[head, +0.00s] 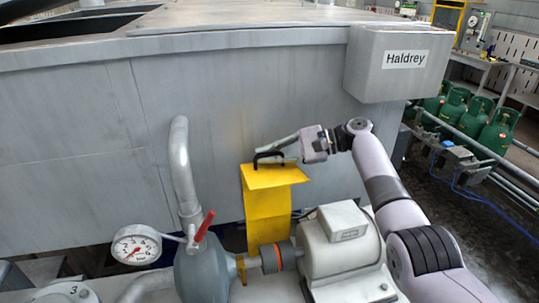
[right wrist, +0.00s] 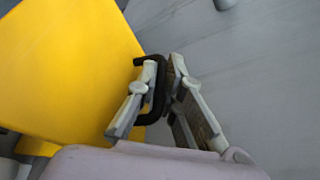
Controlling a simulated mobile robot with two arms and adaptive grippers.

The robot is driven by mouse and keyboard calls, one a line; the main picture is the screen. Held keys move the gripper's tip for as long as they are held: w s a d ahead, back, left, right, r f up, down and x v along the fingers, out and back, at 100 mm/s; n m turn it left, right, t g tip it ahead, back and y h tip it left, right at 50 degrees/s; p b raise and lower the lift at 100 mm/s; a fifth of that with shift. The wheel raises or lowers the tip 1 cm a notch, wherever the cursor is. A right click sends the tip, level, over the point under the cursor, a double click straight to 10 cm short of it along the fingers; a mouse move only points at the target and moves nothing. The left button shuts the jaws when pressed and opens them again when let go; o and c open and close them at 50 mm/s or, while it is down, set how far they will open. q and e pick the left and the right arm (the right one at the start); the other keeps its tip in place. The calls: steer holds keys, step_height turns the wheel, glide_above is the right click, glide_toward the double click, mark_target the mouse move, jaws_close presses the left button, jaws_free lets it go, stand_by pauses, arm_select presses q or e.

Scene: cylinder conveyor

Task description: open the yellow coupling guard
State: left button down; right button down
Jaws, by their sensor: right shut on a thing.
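The yellow coupling guard (head: 268,214) stands up behind the shaft between the pump and the motor. Its upper panel slants towards the camera, and the orange and grey coupling (head: 278,257) shows uncovered below it. A black handle (head: 269,156) is on the upper panel. My right gripper (head: 285,145) is shut on this handle. In the right wrist view the black handle (right wrist: 159,98) lies between the fingers of the gripper (right wrist: 164,72), beside the yellow panel (right wrist: 70,65). My left gripper is not in view.
A grey pump (head: 203,268) with a red lever (head: 204,226), a pipe (head: 181,165) and a dial gauge (head: 136,245) stands left of the guard. The pale motor (head: 339,243) is to its right. A large grey tank wall (head: 100,150) rises behind.

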steer(key=c, duration=1.7)
jaws_free()
steer(key=shift+a+f, duration=0.1)
steer(key=v, duration=1.2)
